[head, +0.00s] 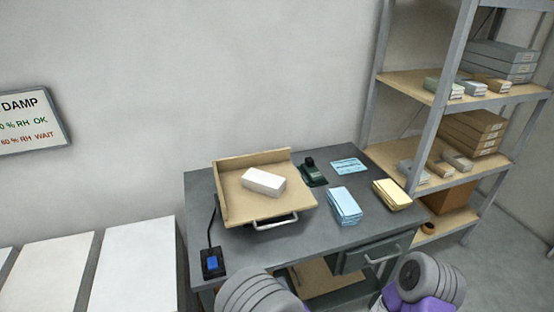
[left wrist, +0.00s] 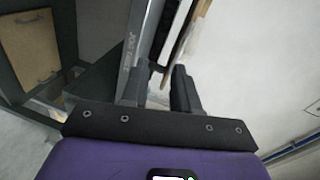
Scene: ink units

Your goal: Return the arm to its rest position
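My left gripper (left wrist: 157,82) shows in the left wrist view with its two dark fingers apart and no object clearly held between them. Behind the fingers are a grey bar with lettering and a tan board edge (left wrist: 183,45). In the head view, rounded grey parts of my own arms show at the bottom edge, with purple beside the right one. Neither gripper shows there, and my right gripper is in no view.
A dark desk (head: 335,233) holds a wooden tray (head: 235,212) with a white block (head: 263,181), a dark green device (head: 313,173), blue packs (head: 344,205) and yellow packs (head: 392,194). A blue-buttoned switch (head: 212,263) sits front left. Shelving (head: 415,85) stands right, white panels (head: 135,265) left.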

